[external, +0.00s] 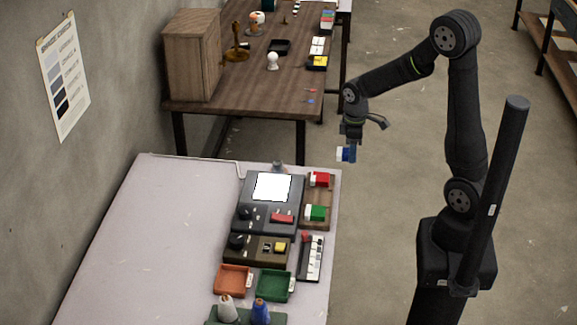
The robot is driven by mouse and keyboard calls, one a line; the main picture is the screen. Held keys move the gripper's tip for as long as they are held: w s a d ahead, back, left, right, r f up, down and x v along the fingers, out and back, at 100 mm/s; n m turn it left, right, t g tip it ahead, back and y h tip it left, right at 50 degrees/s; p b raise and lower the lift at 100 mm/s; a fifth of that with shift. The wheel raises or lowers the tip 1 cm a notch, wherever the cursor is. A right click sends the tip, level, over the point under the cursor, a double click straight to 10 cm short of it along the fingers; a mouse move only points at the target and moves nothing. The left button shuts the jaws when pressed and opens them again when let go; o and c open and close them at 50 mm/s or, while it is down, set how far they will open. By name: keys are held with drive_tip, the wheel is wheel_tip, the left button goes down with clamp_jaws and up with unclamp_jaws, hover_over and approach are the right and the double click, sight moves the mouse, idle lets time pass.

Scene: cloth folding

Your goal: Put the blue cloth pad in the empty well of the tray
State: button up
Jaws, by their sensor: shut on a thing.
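My gripper (349,146) is at the upper right of the near table, in the air beyond its right edge as pictured. It is shut on the blue cloth pad (342,154), a small blue and white piece hanging at the fingertips. The brown tray (317,196) lies on the table's right side, below and left of my gripper. A red and white pad (319,179) sits at its far end and a green and white pad (315,213) nearer the front. Bare brown tray shows between them. The pad and the tray are clearly apart.
A dark console with a white screen (272,187) stands left of the tray. A brown control box (258,249), an orange dish (234,280) and a green dish (276,286) lie in front. The table's left side (150,230) is clear.

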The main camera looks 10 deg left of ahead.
drive_tip(key=d, duration=0.2)
hover_over(323, 198)
wheel_tip(323, 198, down, 7)
drive_tip(key=shift+d+f, duration=0.1)
drive_tip(key=shift+f, duration=2.1)
drive_tip(key=shift+f, duration=0.15)
drive_tip(key=o, duration=1)
drive_tip(key=shift+c, duration=0.2)
wheel_tip(323, 198, up, 12)
drive_tip(key=shift+r, duration=0.2)
